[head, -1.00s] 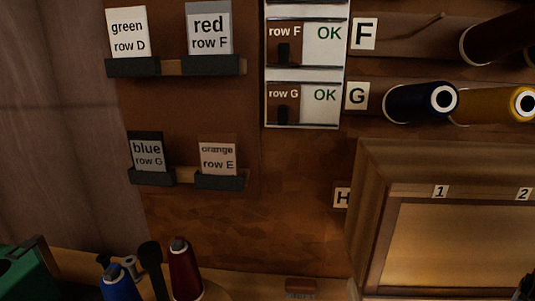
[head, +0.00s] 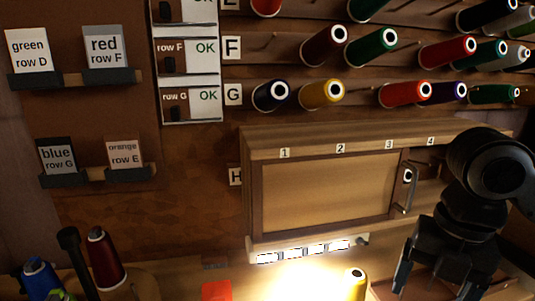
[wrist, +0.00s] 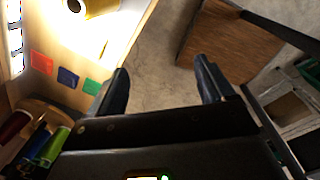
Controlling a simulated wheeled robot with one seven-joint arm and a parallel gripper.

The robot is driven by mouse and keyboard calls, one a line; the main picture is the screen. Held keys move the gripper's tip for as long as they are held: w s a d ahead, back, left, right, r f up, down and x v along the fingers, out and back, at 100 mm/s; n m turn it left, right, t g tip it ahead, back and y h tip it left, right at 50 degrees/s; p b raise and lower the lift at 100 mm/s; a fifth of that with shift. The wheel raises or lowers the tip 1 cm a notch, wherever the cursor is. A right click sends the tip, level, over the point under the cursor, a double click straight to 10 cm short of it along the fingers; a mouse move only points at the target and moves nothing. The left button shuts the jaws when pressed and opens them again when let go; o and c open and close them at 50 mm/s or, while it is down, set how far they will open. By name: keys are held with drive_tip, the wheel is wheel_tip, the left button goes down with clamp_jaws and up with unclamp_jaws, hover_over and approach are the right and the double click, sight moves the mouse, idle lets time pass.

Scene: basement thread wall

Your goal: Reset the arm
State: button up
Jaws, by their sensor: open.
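My gripper (wrist: 163,85) is open and empty in the wrist view. Its two dark fingers stand wide apart over bare grey floor. In the head view my arm is at the right, in front of the wooden cabinet (head: 320,200), with the gripper (head: 425,285) pointing down near the lower edge. Nothing is between the fingers. The fingertips are partly cut off in the head view.
A yellow spool (head: 356,284) stands on the lit bench near my gripper. Dark red (head: 105,258) and blue (head: 40,278) spools stand at the lower left. A wooden panel (wrist: 230,45) shows beyond the fingers.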

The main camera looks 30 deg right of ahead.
drive_tip(key=w+a+r+m+t+y, duration=0.35)
drive_tip(key=w+a+t, duration=0.2)
drive_tip(key=a, duration=0.25)
drive_tip(key=w+a+r+m+t+y, duration=0.3)
drive_tip(key=w+a+r+m+t, duration=0.25)
drive_tip(key=a, duration=0.25)
drive_tip(key=w+a+r+m+t+y, duration=0.35)
drive_tip(key=w+a, duration=0.25)
drive_tip(key=a, duration=0.2)
drive_tip(key=s+d+f+m+t+h, duration=0.2)
drive_tip(key=s+f+m+h, duration=0.8)
drive_tip(key=s+f+m, duration=0.6)
drive_tip(key=s+d+f+n+g, duration=0.1)
drive_tip(key=s+d+f+n, duration=0.1)
drive_tip(key=s, duration=0.7)
drive_tip(key=s+d+f+n+g, duration=0.1)
drive_tip(key=s+d, duration=0.3)
drive_tip(key=s, duration=0.5)
drive_tip(key=shift+s+f+n, duration=0.4)
drive_tip(key=shift+f+n, duration=0.35)
drive_tip(key=shift+n, duration=0.1)
